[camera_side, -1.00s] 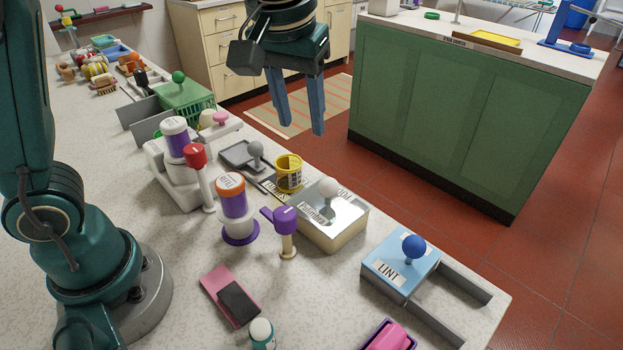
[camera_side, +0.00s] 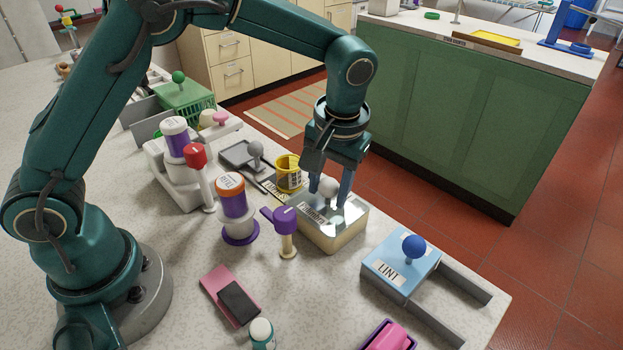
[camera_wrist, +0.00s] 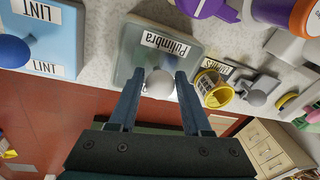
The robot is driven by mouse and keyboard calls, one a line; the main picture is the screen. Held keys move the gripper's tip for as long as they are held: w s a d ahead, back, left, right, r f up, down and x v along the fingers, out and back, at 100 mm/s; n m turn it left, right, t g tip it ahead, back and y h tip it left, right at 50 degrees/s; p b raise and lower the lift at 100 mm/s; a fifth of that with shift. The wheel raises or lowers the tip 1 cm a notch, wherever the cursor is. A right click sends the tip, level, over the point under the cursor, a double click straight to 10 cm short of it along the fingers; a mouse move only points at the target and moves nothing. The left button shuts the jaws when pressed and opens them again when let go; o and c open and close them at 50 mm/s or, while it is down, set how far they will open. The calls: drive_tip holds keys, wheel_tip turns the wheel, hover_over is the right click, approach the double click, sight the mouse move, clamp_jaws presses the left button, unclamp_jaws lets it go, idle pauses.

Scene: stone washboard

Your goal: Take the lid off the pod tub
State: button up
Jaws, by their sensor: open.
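A cream tub (camera_side: 335,242) with a shiny silver lid (camera_side: 345,222) and a pale ball knob (camera_side: 329,188) stands near the counter's far edge. In the wrist view its lid (camera_wrist: 140,55) carries a label like "Pulimbra", and the knob (camera_wrist: 160,84) shows between my fingers. My gripper (camera_side: 328,200) is open and points down over the lid, one finger on each side of the knob. In the wrist view my gripper (camera_wrist: 160,75) shows gaps between fingers and knob. The lid sits on the tub.
A blue LINT box (camera_side: 388,272) stands to the right, a yellow cup (camera_side: 288,180) just left of the tub. A purple-topped post (camera_side: 286,225) and an orange-lidded jar (camera_side: 232,200) stand in front. A grey tray with a knob (camera_side: 236,156) is further left.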

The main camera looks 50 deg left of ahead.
clamp_jaws()
drive_tip(key=shift+r, duration=0.15)
